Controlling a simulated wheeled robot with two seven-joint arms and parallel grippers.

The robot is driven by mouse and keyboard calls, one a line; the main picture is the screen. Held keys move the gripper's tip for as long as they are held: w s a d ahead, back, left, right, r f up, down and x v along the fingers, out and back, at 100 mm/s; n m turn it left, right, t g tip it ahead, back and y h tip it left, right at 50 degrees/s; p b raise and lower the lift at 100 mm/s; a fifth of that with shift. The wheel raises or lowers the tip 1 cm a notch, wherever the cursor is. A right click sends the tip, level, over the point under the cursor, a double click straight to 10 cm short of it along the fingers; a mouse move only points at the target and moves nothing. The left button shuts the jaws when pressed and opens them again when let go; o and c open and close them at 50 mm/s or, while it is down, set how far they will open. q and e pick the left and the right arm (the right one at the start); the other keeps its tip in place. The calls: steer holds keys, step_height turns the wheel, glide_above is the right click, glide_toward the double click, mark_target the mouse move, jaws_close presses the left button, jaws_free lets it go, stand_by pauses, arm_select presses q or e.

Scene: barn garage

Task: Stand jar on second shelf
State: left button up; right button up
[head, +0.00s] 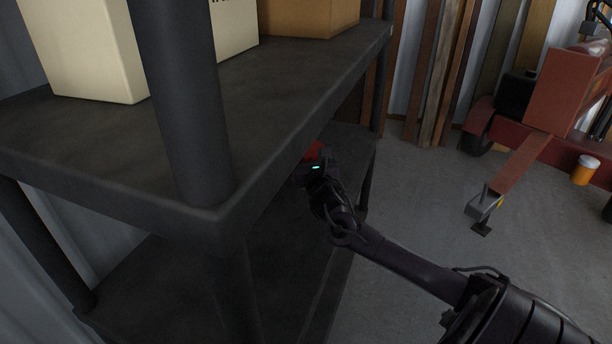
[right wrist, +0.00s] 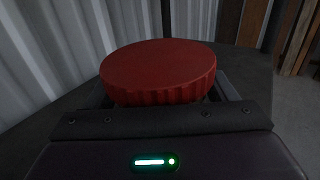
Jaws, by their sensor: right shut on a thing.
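The jar shows as a round red ribbed lid (right wrist: 158,72) in the right wrist view, seen from above, between my right gripper's fingers. My right gripper (right wrist: 160,98) is shut on the jar. In the head view a small red part of the jar (head: 314,151) shows at the end of my right arm, by the edge of the upper shelf. The gripper (head: 312,164) there is partly hidden by its own wrist. The lower shelf (head: 165,295) lies below. I cannot tell whether the jar touches it. My left gripper is not in view.
The upper shelf (head: 130,165) holds a cream box (head: 85,45) and a brown box (head: 305,15). A thick dark post (head: 183,100) stands at the shelf's near corner. A red machine (head: 560,100) and an orange container (head: 584,170) stand right, with open floor (head: 420,205) between.

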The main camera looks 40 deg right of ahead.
step_height(320, 180, down, 5)
steer(key=shift+r+b, duration=0.1)
steer(key=shift+b, duration=0.85)
steer(key=o, duration=1.1)
